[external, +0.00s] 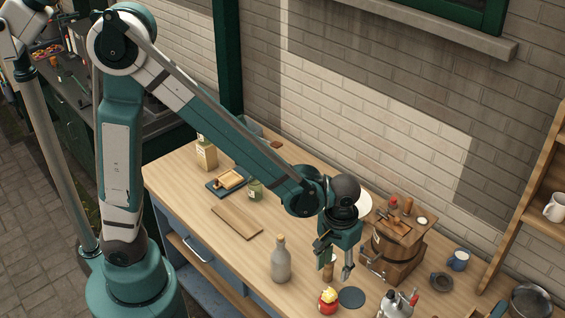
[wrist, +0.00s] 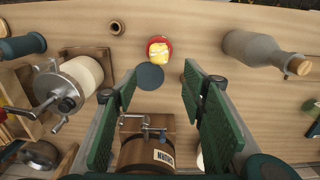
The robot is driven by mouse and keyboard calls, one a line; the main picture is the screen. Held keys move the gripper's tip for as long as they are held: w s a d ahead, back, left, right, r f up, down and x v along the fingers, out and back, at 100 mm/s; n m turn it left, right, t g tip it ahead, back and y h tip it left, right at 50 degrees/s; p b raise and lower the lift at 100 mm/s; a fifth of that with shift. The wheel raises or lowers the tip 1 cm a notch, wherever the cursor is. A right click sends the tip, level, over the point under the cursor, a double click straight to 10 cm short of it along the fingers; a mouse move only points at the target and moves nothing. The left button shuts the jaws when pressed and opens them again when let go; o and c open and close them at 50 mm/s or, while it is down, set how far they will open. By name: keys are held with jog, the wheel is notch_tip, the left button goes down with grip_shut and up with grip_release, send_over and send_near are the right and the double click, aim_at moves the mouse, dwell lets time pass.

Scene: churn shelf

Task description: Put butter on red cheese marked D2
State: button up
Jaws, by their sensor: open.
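A yellow piece that looks like the butter (external: 329,294) sits on a round red cheese (external: 327,308) near the front edge of the worktop. In the wrist view the butter (wrist: 161,54) covers much of the red cheese (wrist: 158,40), ahead of the fingertips. No D2 mark can be read. My gripper (external: 335,271) is open and empty, above the worktop and apart from the pair. In the wrist view my gripper (wrist: 160,90) shows its two green pads well apart with nothing between them.
A dark round disc (external: 351,298) lies beside the cheese. A grey bottle (external: 281,263) stands left of it, and a metal-lidded vessel (external: 397,305) right. A wooden churn (external: 394,258) stands behind, close to my gripper. A bare board (external: 237,222) lies farther left, with clear worktop around it.

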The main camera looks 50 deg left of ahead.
jog(key=a+r+t, duration=0.2)
jog(key=a+r, duration=0.3)
jog(key=a, duration=0.4)
jog(key=w+a+r+t+h, duration=0.1)
jog(key=a+r, duration=0.4)
jog(key=a, duration=0.5)
jog(key=a+r+t, duration=0.2)
jog(key=a+r, duration=0.4)
jog(key=a, duration=0.3)
jog(key=s+a+r+t+y, duration=0.1)
jog(key=s+a, duration=0.3)
jog(key=a, duration=0.6)
jog(key=shift+s+a+r+t, duration=0.35)
jog(key=shift+r+t, duration=0.25)
jog(key=shift+r, duration=0.05)
jog(key=shift+f, duration=0.1)
notch_tip(320, 180, down, 9)
jog(key=b, duration=0.9)
